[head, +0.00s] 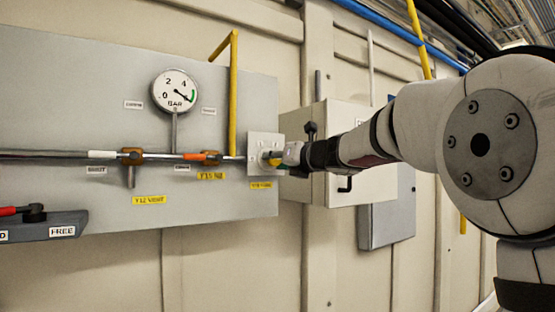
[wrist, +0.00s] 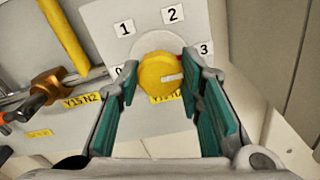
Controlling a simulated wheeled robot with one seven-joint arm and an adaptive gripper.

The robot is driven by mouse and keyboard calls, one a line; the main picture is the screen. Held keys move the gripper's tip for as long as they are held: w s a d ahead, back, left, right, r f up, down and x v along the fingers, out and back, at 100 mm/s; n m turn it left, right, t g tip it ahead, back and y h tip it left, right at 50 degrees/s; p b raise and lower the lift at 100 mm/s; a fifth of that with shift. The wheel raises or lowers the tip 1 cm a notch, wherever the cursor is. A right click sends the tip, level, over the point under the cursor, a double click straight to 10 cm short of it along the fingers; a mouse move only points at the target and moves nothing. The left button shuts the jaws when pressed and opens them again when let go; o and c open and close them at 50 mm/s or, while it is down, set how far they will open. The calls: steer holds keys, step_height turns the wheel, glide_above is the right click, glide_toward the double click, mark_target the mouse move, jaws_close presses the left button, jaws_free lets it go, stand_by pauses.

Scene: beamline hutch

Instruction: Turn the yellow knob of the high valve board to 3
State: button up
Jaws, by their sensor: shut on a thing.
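The high valve board (head: 120,90) is a grey wall panel. At its right end a small white plate (head: 252,145) carries the yellow knob, which shows in the wrist view (wrist: 155,72) in front of a dial marked 0, 1, 2 and 3. The knob's white pointer mark points right, roughly towards the 3 label (wrist: 204,49) but slightly below it. My gripper (wrist: 160,75) has its teal-padded fingers on either side of the knob and is shut on it. In the head view my gripper (head: 281,157) hides most of the knob.
A round pressure gauge (head: 175,91) sits above a pipe with an orange-handled valve (head: 203,157). A yellow pipe (head: 233,95) rises left of the knob plate.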

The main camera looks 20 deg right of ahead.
steer(key=shift+f, duration=0.15)
steer(key=o, duration=1.2)
steer(key=shift+c, duration=0.2)
steer(key=v, duration=1.2)
